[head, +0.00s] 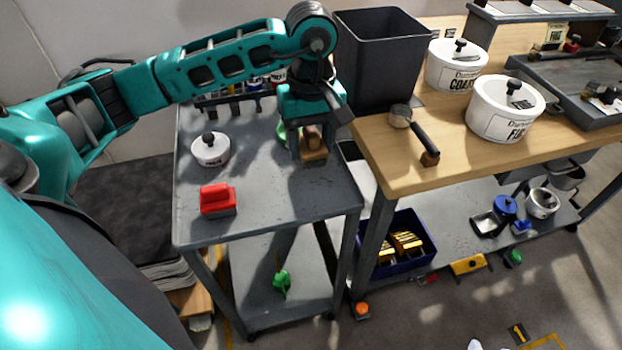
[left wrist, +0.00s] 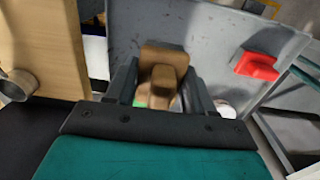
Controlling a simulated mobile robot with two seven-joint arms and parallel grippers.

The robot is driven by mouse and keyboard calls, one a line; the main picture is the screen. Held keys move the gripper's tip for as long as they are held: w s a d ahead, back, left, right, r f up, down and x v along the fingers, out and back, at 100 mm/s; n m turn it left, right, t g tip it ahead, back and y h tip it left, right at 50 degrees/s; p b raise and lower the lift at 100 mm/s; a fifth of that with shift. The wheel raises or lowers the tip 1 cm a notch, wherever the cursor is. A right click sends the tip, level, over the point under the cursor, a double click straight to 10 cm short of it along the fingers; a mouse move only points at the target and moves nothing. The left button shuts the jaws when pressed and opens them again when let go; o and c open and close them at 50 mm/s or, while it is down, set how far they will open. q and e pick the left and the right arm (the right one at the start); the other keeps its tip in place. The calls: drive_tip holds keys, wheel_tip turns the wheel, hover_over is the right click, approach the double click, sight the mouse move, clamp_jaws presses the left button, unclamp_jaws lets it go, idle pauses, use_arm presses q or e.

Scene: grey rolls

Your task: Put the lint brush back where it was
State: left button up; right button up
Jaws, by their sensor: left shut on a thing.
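A brown block-like brush, which looks like the lint brush (head: 314,154), is at the right back part of the grey cart top (head: 265,190). My left gripper (head: 308,140) reaches down from above and is shut on it. In the left wrist view the brush (left wrist: 163,62) sits between the two fingers of my left gripper (left wrist: 160,92), its wider end sticking out past them. I cannot tell whether it touches the cart top. Part of it is hidden by the gripper. My right gripper is not in view.
A red block-like object (head: 217,200) and a white lidded pot (head: 210,149) stand on the cart's left side. A green thing (head: 282,134) is partly hidden beside my gripper. A wooden table (head: 390,170) with a dark bin (head: 378,60) adjoins at right. The cart's front right is clear.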

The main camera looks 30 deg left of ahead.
use_arm(q)
hover_over(311, 190)
wheel_tip(311, 190, down, 6)
drive_tip(key=shift+r, duration=0.15)
drive_tip(key=shift+f+b, duration=0.45)
drive_tip(key=shift+f, duration=1.3)
drive_tip(key=shift+f, duration=0.15)
drive_tip(key=o, duration=1)
